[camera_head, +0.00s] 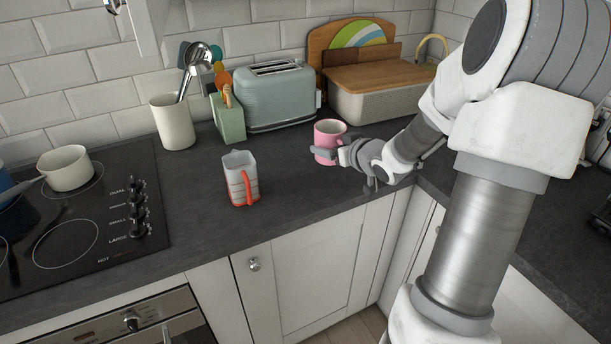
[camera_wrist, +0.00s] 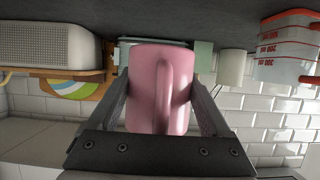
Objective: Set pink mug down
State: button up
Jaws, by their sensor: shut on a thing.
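The pink mug (camera_head: 328,137) is upright at or just above the slate worktop (camera_head: 290,185), in front of the bread bin. I cannot tell from the head view whether its base touches the worktop. My gripper (camera_head: 333,153) reaches it from the right and is shut on it. In the wrist view the mug (camera_wrist: 152,88) sits between the two fingers of my gripper (camera_wrist: 160,105), with its handle facing the camera. The wrist picture appears upside down, with the worktop along its top. Part of the mug is hidden by the gripper in the head view.
A measuring jug (camera_head: 240,178) with a red handle stands left of the mug. The toaster (camera_head: 277,95), a green box (camera_head: 228,118), a utensil pot (camera_head: 173,122) and a bread bin (camera_head: 375,90) line the wall. The worktop between jug and mug is clear.

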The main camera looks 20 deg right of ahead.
jog(key=w+a+f+b, duration=0.1)
jog(key=w+a+f, duration=0.1)
jog(key=w+a+f+b, duration=0.1)
jog(key=w+a+f, duration=0.1)
jog(key=w, duration=0.1)
jog(key=shift+a, duration=0.3)
jog(key=shift+f+b, duration=0.6)
jog(key=shift+f, duration=1.4)
jog(key=shift+s, duration=0.1)
jog(key=shift+f, duration=0.15)
jog(key=o, duration=1.5)
